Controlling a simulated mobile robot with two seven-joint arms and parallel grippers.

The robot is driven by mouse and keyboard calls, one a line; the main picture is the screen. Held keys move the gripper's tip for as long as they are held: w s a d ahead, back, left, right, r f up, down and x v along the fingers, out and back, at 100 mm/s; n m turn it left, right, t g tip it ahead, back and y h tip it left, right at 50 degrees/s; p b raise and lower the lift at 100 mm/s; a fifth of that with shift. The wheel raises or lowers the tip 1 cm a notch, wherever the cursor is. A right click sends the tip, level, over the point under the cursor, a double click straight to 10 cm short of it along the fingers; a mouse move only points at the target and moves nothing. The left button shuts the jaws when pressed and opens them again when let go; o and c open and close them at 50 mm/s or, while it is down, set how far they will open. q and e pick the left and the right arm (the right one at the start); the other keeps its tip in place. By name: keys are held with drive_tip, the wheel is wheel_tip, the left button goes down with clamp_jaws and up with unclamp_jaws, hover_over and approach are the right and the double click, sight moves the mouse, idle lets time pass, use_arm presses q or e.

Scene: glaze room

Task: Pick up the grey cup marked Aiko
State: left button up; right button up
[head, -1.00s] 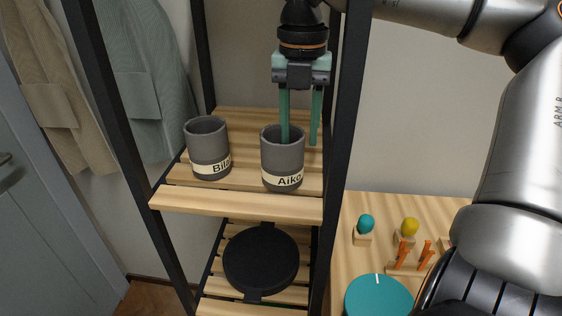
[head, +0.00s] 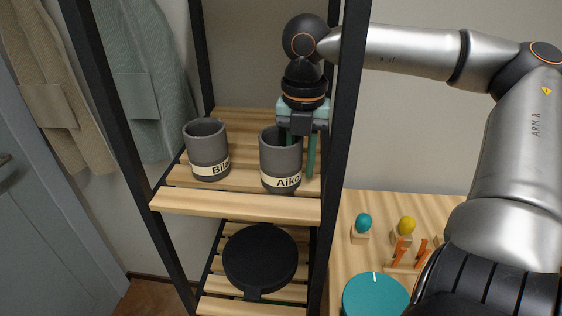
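The grey cup marked Aiko (head: 280,163) stands upright on the upper wooden shelf, with its cream label facing me. My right gripper (head: 298,160) points down at this cup. One green finger goes down at the cup's mouth, seemingly inside it, and the other is outside along the cup's right side. The fingers look apart, with the cup's right wall between them; I cannot see whether they touch it. A similar grey cup (head: 206,147), its label partly reading "Bil", stands to the left. My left gripper is not in view.
Black posts (head: 345,120) of the rack stand close to the right of the gripper and at the left. A black round object (head: 260,258) lies on the lower shelf. A wooden table (head: 343,225) at right holds a teal disc (head: 376,297) and small knobs.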

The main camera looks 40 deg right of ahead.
clamp_jaws()
idle(1.1)
